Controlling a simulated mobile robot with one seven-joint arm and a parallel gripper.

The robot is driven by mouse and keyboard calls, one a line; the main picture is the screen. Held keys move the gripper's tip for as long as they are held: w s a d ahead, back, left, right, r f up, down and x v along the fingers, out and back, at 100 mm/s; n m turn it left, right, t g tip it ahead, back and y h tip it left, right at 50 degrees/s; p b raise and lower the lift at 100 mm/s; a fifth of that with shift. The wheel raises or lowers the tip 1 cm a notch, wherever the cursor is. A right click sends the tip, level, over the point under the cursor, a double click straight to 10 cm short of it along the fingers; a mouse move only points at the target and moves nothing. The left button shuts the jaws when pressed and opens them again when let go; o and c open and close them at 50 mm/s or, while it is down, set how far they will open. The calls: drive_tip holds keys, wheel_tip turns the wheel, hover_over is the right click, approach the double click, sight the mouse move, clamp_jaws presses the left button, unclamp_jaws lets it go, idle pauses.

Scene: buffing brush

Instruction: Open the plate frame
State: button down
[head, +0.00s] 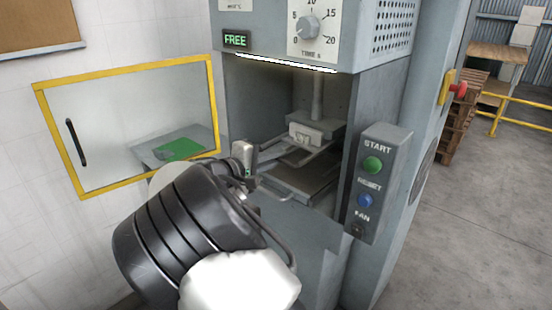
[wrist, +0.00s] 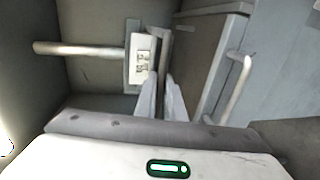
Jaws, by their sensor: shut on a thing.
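The plate frame (head: 322,158) is a thin, light-rimmed frame inside the machine's chamber, below the white block of the press. In the wrist view I take the thin dark strip (wrist: 160,50) beyond the fingers to be its edge. My gripper (head: 259,180) reaches into the chamber opening from the front left. In the wrist view my gripper (wrist: 161,95) has its two fingers close together, shut on the frame's front edge. The grip itself is mostly hidden by the fingers. How far the frame is tilted is hard to tell.
The white lettered block (wrist: 143,65) on its rod sits close beside the fingers. A lower plate (head: 305,180) lies beneath, with a bar handle (wrist: 238,88). The yellow-edged glass door (head: 130,120) stands open at left. The button box (head: 376,180) stands right of the opening.

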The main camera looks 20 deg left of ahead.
drive_tip(key=f+v, duration=0.2)
drive_tip(key=v, duration=1)
drive_tip(key=s+f+v, duration=0.1)
drive_tip(key=f+v, duration=0.2)
drive_tip(key=v, duration=0.9)
drive_tip(key=shift+a, duration=0.3)
drive_tip(key=shift+s+f, duration=0.1)
drive_tip(key=shift+s, duration=0.05)
drive_tip(key=c, duration=1.8)
unclamp_jaws()
drive_tip(key=shift+c, duration=0.2)
drive_tip(key=p+v, duration=0.1)
drive_tip(key=v, duration=1.6)
drive_tip(key=shift+s+a+p, duration=0.2)
drive_tip(key=shift+p, duration=0.2)
drive_tip(key=shift+f, duration=0.1)
